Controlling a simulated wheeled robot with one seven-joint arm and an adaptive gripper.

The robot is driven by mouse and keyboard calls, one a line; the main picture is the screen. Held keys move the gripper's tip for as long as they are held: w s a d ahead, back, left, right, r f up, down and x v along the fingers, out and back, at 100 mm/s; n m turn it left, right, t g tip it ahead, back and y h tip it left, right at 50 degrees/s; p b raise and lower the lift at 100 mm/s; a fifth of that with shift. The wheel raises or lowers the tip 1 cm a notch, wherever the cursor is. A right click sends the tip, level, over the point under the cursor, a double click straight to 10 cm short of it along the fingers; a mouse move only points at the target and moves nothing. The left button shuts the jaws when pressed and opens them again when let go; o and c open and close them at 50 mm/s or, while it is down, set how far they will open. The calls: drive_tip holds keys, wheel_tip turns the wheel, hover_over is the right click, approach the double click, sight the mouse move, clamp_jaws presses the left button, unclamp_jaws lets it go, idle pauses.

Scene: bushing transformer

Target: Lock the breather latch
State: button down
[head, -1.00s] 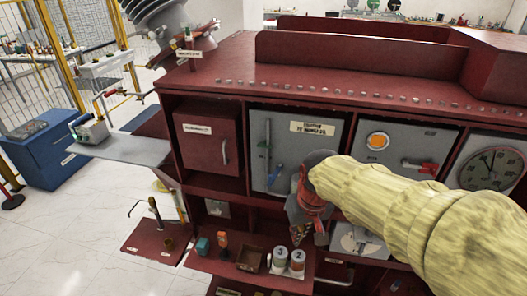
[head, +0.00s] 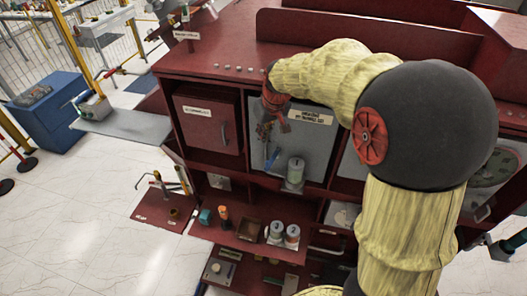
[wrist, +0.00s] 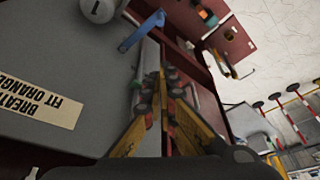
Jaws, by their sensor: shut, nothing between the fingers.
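The breather panel (head: 318,150) is a grey plate with a label (head: 310,115); the label reads "BREATHER" in the wrist view (wrist: 40,98). A blue lever (head: 272,158) stands tilted on the panel and also shows in the wrist view (wrist: 140,33). A pale canister (head: 295,171) sits low on the panel, right of the lever. My gripper (head: 271,128) is shut and empty at the panel's upper left, above the blue lever. In the wrist view its fingertips (wrist: 163,82) are beside a grey upright bar with a green part (wrist: 149,78). Contact cannot be told.
A red door (head: 209,120) with a handle is left of the panel. Open floor lies at the left.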

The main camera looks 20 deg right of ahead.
drive_tip(key=p, duration=0.3)
hover_over(273, 156)
drive_tip(key=s+a, duration=0.2)
drive_tip(key=a, duration=0.2)
wheel_tip(273, 156, down, 10)
drive_tip(key=shift+s, duration=0.15)
drive_tip(key=shift+s+r, duration=0.1)
drive_tip(key=shift+r, duration=0.05)
drive_tip(key=shift+b, duration=0.55)
